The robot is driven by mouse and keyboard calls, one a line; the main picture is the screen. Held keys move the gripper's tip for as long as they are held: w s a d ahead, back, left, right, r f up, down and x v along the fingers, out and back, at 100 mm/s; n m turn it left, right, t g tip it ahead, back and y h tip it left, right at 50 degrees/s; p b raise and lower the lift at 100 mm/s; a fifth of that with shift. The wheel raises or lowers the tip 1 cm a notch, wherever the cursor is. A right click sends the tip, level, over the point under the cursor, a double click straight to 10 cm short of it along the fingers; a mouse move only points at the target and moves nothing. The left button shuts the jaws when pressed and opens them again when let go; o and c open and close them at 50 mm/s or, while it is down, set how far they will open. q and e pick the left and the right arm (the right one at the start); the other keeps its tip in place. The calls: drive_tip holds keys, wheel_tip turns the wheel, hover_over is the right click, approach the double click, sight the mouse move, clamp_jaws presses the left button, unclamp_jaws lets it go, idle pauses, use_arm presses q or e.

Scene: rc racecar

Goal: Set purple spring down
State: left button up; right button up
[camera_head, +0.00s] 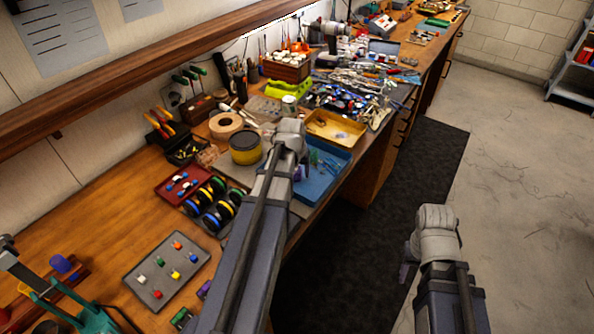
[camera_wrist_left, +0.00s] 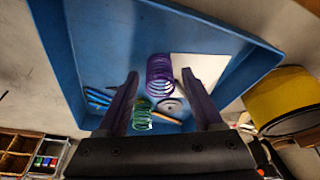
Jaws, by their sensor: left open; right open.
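The purple spring (camera_wrist_left: 159,74) lies in the blue tray (camera_wrist_left: 235,35), beside a white sheet, in the left wrist view. My left gripper (camera_wrist_left: 160,88) is open above the tray; the spring shows between and just beyond its fingertips, apart from both as far as I can tell. A green spring (camera_wrist_left: 142,114) shows lower, between the fingers. My right gripper (camera_head: 405,272) is open and empty, over the floor off the bench.
A yellow round tin (camera_head: 245,148) stands left of the blue tray, and a yellow tray (camera_head: 335,130) lies behind it. Black wheels with coloured rims (camera_head: 211,205) and a grey board with small coloured pieces (camera_head: 166,270) are on the bench. The floor (camera_head: 510,200) at right is clear.

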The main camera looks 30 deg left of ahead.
use_arm(q)
drive_tip(key=p+v, duration=1.1)
drive_tip(key=v, duration=0.1)
drive_tip(key=shift+r+p, duration=0.15)
drive_tip(key=shift+p, duration=0.2)
drive_tip(key=s+d+m+g, duration=0.1)
drive_tip(key=s+d+m, duration=0.2)
drive_tip(key=d, duration=1.1)
drive_tip(key=s+d+m+g, duration=0.2)
drive_tip(key=s+d+m, duration=0.2)
drive_tip(key=s+d, duration=0.6)
drive_tip(key=d+f, duration=0.1)
drive_tip(key=d, duration=0.4)
drive_tip(key=shift+d, duration=0.25)
drive_tip(key=shift+s, duration=0.1)
